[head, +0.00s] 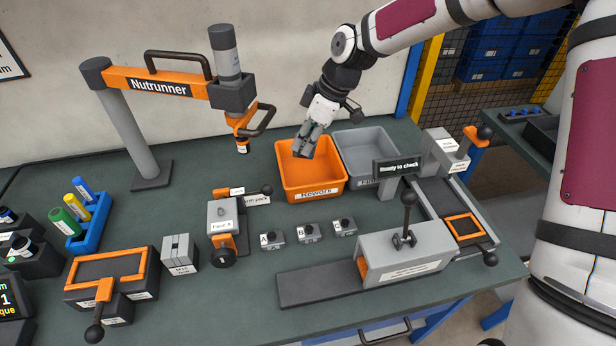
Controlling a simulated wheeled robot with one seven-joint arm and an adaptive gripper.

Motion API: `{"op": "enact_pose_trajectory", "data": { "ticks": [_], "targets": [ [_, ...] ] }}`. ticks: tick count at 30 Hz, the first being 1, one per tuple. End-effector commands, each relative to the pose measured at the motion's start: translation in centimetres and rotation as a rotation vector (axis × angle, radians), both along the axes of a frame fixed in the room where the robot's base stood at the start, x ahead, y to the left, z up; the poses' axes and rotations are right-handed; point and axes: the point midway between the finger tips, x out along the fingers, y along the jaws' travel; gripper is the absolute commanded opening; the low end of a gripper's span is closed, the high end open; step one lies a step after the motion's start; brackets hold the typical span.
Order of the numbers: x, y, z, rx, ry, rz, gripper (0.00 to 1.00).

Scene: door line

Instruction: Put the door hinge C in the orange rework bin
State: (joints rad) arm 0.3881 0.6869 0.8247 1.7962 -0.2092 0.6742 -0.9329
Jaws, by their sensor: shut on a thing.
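The orange rework bin (317,194), labelled "Rework", stands open at the back middle of the bench. My gripper (303,151) points down over the bin's back part, its tips at about the opening. It is shut on a small grey part, which I take to be the door hinge C; its outline blends with the fingers and no letter on it is readable. I cannot tell whether the part touches the bin.
A grey bin (378,177) stands right of the orange one, behind a "Ready to check" sign (398,166). The Nutrunner stand (150,84) is to the left. Small lettered grey blocks (308,233), a lever fixture (223,214) and a grey station (405,258) stand in front.

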Motion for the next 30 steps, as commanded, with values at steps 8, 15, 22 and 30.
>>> {"op": "enact_pose_trajectory", "data": {
  "ticks": [8,15,22,30],
  "targets": [
    [2.8,0.1,-4.0,0.001,-0.002,0.0,0.0],
    [4.4,0.1,-6.6,0.001,-0.002,0.0,0.0],
    [4.4,0.1,-8.8,0.001,0.001,0.003,0.0],
    [4.5,0.1,-12.7,0.001,-0.001,0.001,0.0]
  ]
}}
